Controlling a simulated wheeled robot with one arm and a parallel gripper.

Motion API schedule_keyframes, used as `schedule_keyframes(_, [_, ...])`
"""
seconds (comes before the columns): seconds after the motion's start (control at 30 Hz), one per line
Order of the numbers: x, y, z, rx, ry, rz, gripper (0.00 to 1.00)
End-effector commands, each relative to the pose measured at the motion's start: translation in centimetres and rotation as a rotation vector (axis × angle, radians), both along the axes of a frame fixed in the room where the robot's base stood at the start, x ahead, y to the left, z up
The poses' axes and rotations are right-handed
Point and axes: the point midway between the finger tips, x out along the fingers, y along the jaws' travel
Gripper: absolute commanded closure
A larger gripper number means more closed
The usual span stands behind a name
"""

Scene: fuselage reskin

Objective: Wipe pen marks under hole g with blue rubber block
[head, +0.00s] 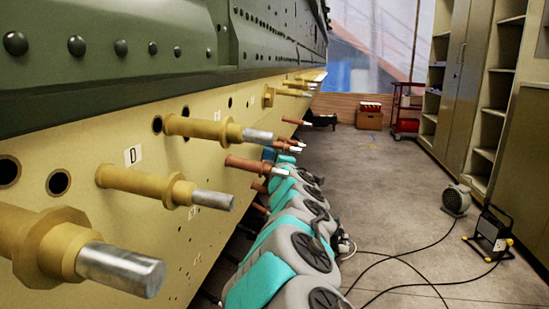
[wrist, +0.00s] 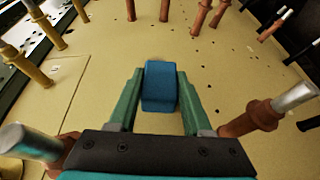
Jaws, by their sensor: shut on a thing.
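My gripper (wrist: 159,76) is shut on the blue rubber block (wrist: 160,88), which sits between its two green fingers in the wrist view. The block faces the cream panel (wrist: 225,75); I cannot tell whether it touches it. In the head view a small blue patch (head: 268,154) shows at the far end of my arm, and the fingers are mostly hidden. Small dark holes dot the panel around the block. I cannot read a g label or make out pen marks under it.
Brown pins (wrist: 252,117) with metal tips stand out on both sides of my gripper. Large yellow pins (head: 140,184) stick out of the panel near a label D (head: 132,155). A floor lamp (head: 490,236), cables and a shelf (head: 484,155) stand at the right.

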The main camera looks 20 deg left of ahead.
Motion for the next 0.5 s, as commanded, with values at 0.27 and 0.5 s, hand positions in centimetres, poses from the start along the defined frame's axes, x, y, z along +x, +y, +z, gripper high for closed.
schedule_keyframes(0.27, [2.3, 0.0, 0.0, 0.001, 0.0, -0.002, 1.0])
schedule_keyframes(0.5, [3.8, 0.1, -0.1, 0.0, 0.002, -0.003, 1.0])
